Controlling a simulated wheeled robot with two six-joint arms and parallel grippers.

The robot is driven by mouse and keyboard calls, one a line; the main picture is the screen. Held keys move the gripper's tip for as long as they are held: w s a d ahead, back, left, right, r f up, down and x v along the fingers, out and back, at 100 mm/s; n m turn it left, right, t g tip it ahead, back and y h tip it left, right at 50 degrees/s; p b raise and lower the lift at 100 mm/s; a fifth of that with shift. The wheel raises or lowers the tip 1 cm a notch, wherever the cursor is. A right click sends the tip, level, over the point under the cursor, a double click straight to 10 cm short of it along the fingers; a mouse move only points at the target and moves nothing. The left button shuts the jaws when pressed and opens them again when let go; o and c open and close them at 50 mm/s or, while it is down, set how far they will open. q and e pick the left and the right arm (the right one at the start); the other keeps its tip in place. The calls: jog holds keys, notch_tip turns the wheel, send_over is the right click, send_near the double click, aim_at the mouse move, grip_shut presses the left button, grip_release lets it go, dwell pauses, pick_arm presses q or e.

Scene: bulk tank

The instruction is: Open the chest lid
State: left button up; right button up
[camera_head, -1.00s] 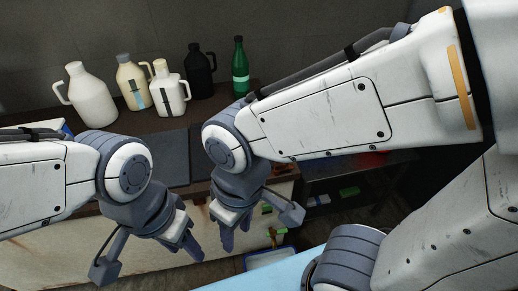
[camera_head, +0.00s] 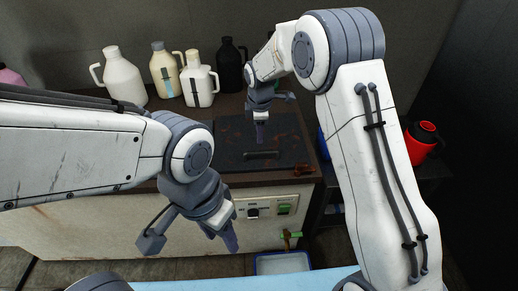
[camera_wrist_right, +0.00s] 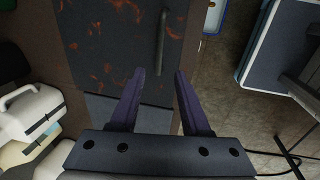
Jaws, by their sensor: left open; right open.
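The chest lid (camera_head: 225,145) is a dark, rust-stained panel, lying shut on the worktop, with a dark bar handle (camera_head: 262,155) near its front edge. In the right wrist view the lid (camera_wrist_right: 110,45) and the handle (camera_wrist_right: 162,40) also show, the handle beyond the fingertips. My right gripper (camera_head: 262,128) is over the lid, behind the handle and apart from it. In the right wrist view its fingers (camera_wrist_right: 160,75) are spread and empty. My left gripper (camera_head: 190,240) is open and empty in front of the chest's pale front face.
Several jugs, one a white jug (camera_head: 123,78), stand along the back left. A black jug (camera_head: 230,65) stands behind the lid. A red container (camera_head: 422,140) is at the right. A blue-rimmed tray (camera_head: 283,262) is below the chest front.

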aim_at(259, 152)
jog(key=f, duration=0.3)
jog(key=w+f, duration=0.1)
jog(key=f, duration=0.2)
jog(key=w+f+p, duration=0.1)
jog(key=f, duration=0.3)
grip_shut()
dwell(1.3)
